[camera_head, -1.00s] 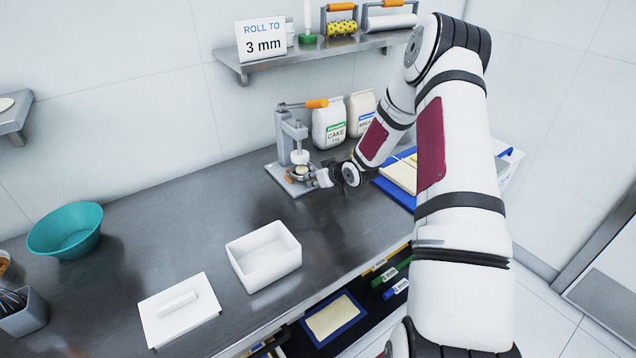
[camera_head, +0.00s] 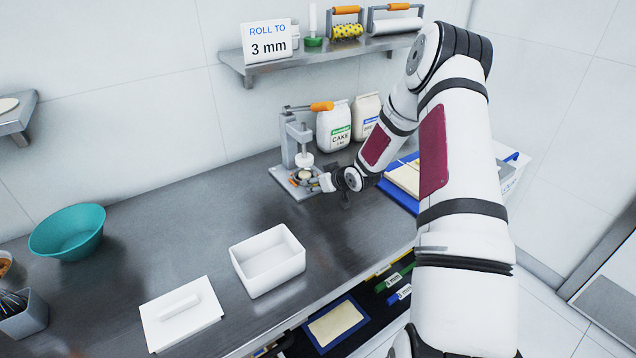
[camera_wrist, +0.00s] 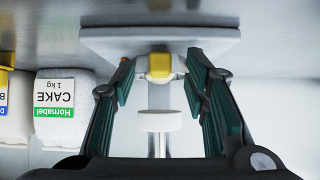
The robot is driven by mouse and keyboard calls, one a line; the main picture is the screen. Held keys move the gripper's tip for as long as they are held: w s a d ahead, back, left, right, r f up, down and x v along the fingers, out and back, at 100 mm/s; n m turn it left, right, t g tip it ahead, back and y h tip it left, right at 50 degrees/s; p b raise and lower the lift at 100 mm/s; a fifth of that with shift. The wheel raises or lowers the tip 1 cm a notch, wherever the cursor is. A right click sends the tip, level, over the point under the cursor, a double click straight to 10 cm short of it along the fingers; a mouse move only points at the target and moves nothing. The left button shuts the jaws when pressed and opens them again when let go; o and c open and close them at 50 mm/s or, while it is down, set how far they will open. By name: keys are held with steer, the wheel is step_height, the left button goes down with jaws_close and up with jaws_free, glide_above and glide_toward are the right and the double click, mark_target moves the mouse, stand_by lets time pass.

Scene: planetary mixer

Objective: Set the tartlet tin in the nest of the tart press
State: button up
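The tart press (camera_head: 290,150) stands at the back of the counter, with its orange-tipped lever and a white plunger (camera_head: 304,159) over its base. A small pale round thing (camera_head: 304,175) sits low under the plunger, at the nest; I cannot tell whether it is the tartlet tin. My gripper (camera_head: 310,181) is beside the press base on its right. In the wrist view, my gripper's fingers (camera_wrist: 160,72) are spread apart, with a yellow block (camera_wrist: 160,65) of the press seen between them. The white plunger also shows there (camera_wrist: 160,121). No tin is clearly seen between the fingers.
Flour bags (camera_head: 333,127) stand right behind the press. A blue tray (camera_head: 400,192) lies to the right, partly behind my arm. The counter left of the press is clear.

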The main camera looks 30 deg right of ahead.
steer(key=v, duration=1.2)
stand_by(0.4)
steer(key=s+a+r+g+h, duration=0.2)
steer(key=s+a+r, duration=0.35)
steer(key=r, duration=0.45)
steer(key=s+a+r+g+h, duration=0.2)
steer(key=s+a+r, duration=0.35)
steer(key=r, duration=0.45)
steer(key=s+a+r+y, duration=0.1)
steer(key=s+a+r, duration=0.1)
steer(key=s+a, duration=0.5)
steer(key=s+a+r+g+y, duration=0.1)
steer(key=s+a, duration=0.5)
steer(key=s, duration=0.6)
step_height(320, 180, up, 2)
steer(key=shift+a+r+y, duration=0.1)
steer(key=shift+a+y, duration=0.3)
steer(key=shift+y, duration=0.4)
steer(key=shift+d, duration=0.1)
